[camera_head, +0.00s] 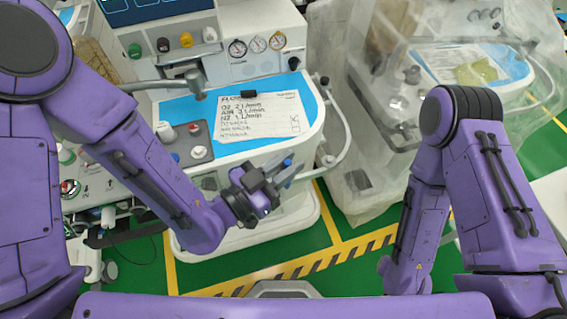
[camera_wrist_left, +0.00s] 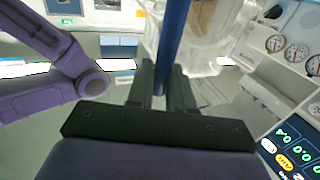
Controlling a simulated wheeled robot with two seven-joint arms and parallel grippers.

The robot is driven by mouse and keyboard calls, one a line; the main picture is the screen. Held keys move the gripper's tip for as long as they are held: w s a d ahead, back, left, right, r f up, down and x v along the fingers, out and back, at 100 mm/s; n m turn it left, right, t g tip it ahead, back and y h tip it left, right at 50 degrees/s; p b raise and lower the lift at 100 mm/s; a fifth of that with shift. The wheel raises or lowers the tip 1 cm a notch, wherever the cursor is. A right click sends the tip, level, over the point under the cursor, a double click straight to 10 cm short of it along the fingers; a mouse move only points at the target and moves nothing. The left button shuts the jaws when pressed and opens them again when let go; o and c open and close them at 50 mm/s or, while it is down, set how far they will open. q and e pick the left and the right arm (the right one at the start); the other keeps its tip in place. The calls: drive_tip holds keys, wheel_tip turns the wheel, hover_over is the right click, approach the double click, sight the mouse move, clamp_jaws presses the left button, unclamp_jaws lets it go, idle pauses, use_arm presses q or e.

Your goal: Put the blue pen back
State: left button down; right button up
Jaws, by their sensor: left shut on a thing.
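The blue pen (camera_wrist_left: 172,40) stands between the fingers of my left gripper (camera_wrist_left: 163,82) in the left wrist view, running up from the jaws. My left gripper (camera_head: 275,178) is shut on it in the head view, in front of the near right edge of the anaesthesia cart's worktop. Only a small blue part of the pen (camera_head: 288,162) shows there; the fingers hide the rest. My right arm shows at the right of the head view, but its gripper is out of view.
A handwritten sheet (camera_head: 262,118) lies on the blue worktop (camera_head: 178,112), with a small black object (camera_head: 248,94) at its top edge. Knobs and gauges (camera_head: 257,45) stand behind. A plastic-covered cart (camera_head: 375,150) is at right. Green floor (camera_head: 345,217) shows in front.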

use_arm(q)
drive_tip(key=w+f+b, duration=1)
drive_tip(key=f, duration=0.1)
drive_tip(key=shift+w+a+f, duration=0.15)
drive_tip(key=shift+a, duration=0.15)
use_arm(e)
wheel_tip(320, 180, down, 12)
drive_tip(key=shift+s+f, duration=0.1)
drive_tip(key=shift+f, duration=0.05)
